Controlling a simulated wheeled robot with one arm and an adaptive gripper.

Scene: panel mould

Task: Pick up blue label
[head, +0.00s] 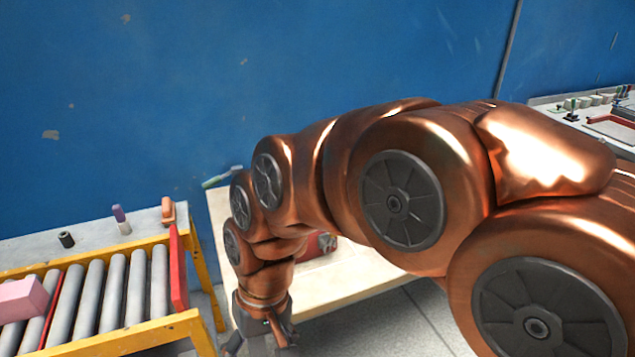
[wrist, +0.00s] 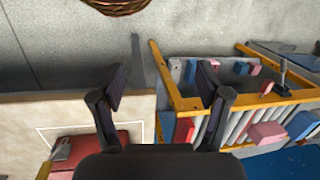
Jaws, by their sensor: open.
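My gripper (wrist: 162,85) is open, with its two dark fingers spread apart and nothing held between them. In the head view my gripper (head: 262,335) hangs at the lower edge, partly cut off, between the roller conveyor and the pale table. I cannot make out a thing that is clearly the blue label. In the wrist view a blue block (wrist: 168,125) stands near the conveyor's left end, beyond the fingers, and another blue block (wrist: 300,125) lies at the right. Either may be something other than the label.
The yellow-framed roller conveyor (head: 190,327) carries a pink block (head: 22,299) and has a red end plate (head: 178,270). The pale table (head: 350,278) bears a red item (wrist: 95,150). A wicker basket (wrist: 120,5) is at the wrist view's top. A blue wall (head: 200,90) stands behind.

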